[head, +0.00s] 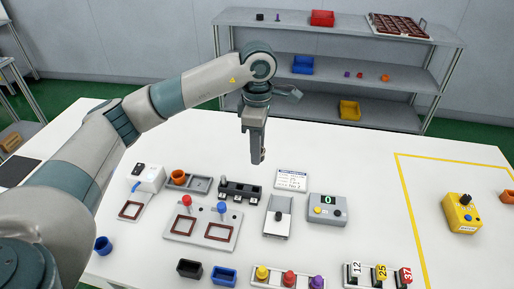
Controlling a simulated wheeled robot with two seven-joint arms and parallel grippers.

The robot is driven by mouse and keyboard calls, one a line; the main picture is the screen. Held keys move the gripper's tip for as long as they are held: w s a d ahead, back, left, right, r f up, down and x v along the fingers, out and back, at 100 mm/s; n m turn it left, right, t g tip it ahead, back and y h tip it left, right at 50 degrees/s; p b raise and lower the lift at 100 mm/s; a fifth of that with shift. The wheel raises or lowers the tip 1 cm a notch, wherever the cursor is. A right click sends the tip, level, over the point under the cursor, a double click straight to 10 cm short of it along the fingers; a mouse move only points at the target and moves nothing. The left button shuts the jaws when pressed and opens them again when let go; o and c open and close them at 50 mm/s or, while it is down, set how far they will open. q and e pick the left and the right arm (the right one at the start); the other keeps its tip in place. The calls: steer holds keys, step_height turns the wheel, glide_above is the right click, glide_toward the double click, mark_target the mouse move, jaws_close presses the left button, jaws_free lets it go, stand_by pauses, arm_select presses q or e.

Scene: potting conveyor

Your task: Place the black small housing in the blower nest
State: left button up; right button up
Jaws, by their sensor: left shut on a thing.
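My left gripper (257,158) hangs pointing down above the back middle of the white table. It is shut on a small dark thing, mostly hidden between the fingers; I cannot tell for sure what it is. A black open-topped housing (190,268) stands on the table near the front, beside a blue one (225,275). A white device with a black top (150,178), which may be the blower, stands at the left. A dark red square frame (131,210) in front of it looks like an empty nest. My right gripper is not in view.
A fixture plate (202,238) has two red frames and red and blue knobs. A grey box with a green display (327,210) stands to its right. Coloured knobs (288,279) and number tags (379,274) line the front. A yellow-taped area (410,205) lies right.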

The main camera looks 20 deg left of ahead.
arm_select(q)
steer(key=shift+s, duration=0.1)
stand_by(0.3)
steer(key=m, duration=0.1)
steer(key=s+m, duration=0.1)
steer(key=m, duration=0.1)
steer(key=shift+s+d+f, duration=0.2)
steer(key=shift+d+f, duration=0.1)
steer(key=shift+d, duration=0.1)
steer(key=s+d+f+m, duration=0.1)
steer(key=s+m, duration=0.4)
steer(key=m, duration=0.3)
steer(key=s+d+f+m, duration=0.2)
steer(key=s+m, duration=0.4)
steer(key=m, duration=0.3)
steer(key=shift+s+d+f+m, duration=0.2)
steer(key=shift+f+m, duration=0.05)
steer(key=shift+m, duration=0.05)
